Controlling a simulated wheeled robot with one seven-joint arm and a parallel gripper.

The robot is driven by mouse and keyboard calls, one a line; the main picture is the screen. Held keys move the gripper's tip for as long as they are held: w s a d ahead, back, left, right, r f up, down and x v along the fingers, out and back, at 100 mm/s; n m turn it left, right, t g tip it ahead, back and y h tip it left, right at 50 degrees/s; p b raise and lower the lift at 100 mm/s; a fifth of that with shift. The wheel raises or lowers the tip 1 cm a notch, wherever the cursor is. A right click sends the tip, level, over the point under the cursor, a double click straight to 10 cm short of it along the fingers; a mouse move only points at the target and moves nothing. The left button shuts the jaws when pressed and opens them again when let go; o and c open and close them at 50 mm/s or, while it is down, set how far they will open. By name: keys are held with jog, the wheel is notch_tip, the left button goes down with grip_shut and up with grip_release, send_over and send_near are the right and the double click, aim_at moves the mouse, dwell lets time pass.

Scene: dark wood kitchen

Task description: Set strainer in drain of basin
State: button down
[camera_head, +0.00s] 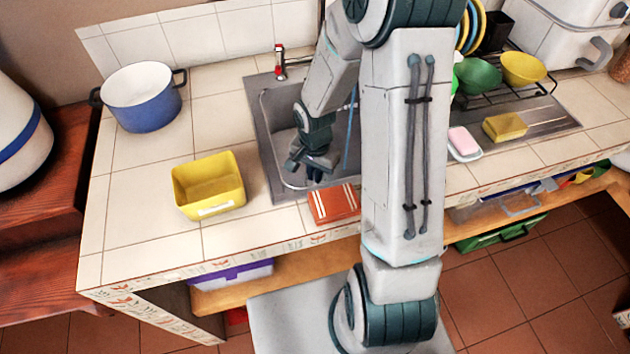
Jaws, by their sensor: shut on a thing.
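The basin (272,150) is a grey metal sink set into the tiled counter, in the middle of the head view. My gripper (308,172) reaches down inside the basin, low near its front part. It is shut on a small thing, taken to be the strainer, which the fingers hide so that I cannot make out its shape. The drain is not visible; my gripper and arm cover much of the basin floor. I cannot tell whether the held thing touches the basin floor.
A yellow bin (208,187) and a blue pot (143,98) stand left of the basin. A red box (334,203) lies at its front edge. A red-topped faucet (280,62) is behind. A yellow sponge (505,127), soap dish (464,146) and dish rack are at right.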

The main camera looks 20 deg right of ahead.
jog(key=shift+f, duration=2)
jog(key=shift+f, duration=0.2)
jog(key=c, duration=1.5)
grip_release()
jog(key=shift+r, duration=0.1)
jog(key=shift+c, duration=0.2)
